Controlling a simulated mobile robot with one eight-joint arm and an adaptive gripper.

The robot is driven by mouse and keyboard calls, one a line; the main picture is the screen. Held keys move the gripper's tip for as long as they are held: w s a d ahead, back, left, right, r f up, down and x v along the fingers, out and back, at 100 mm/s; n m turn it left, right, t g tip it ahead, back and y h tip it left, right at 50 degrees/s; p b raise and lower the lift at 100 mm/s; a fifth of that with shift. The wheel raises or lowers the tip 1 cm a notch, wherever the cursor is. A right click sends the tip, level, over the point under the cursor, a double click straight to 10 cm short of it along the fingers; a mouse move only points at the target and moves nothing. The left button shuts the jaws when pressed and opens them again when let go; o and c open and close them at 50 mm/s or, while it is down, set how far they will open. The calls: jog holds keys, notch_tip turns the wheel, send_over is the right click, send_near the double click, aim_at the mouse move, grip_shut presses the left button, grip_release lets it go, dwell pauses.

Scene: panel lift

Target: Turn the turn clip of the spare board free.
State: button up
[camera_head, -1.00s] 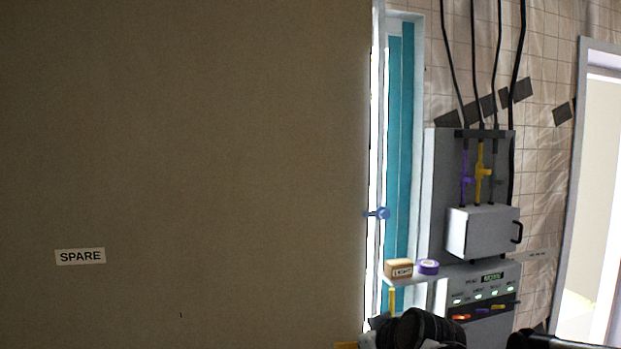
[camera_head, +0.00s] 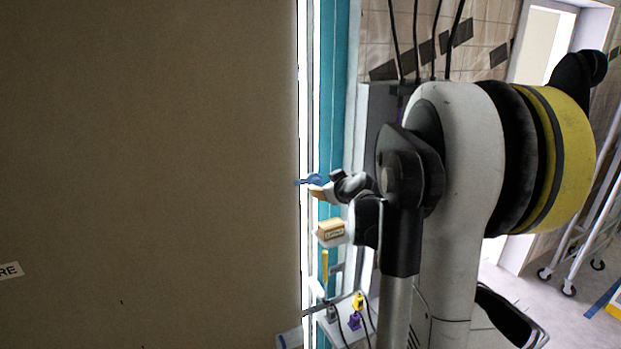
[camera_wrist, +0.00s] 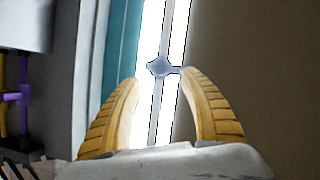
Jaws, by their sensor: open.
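The spare board (camera_head: 150,170) is a large brown panel filling the left of the head view. Its label (camera_head: 10,271) is cut off at the left edge. The blue turn clip (camera_head: 313,180) sits at the board's right edge, its arm reaching sideways onto the board. In the wrist view the clip (camera_wrist: 160,67) lies just beyond the fingertips, its arm pointing right to the board (camera_wrist: 250,70). My gripper (camera_wrist: 160,78) is open, with its yellow fingers on either side of the clip's line and nothing between them. In the head view my gripper (camera_head: 322,192) is close to the clip.
Purple and yellow pipes (camera_wrist: 22,95) and a grey cabinet lie at the left of the wrist view. Cables and plugs (camera_head: 355,318) sit lower down. A wheeled frame (camera_head: 590,210) stands far right.

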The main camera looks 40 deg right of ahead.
aim_at(317, 182)
jog(key=p+x, duration=0.1)
jog(key=x, duration=0.6)
jog(key=shift+w+f, duration=0.1)
grip_shut()
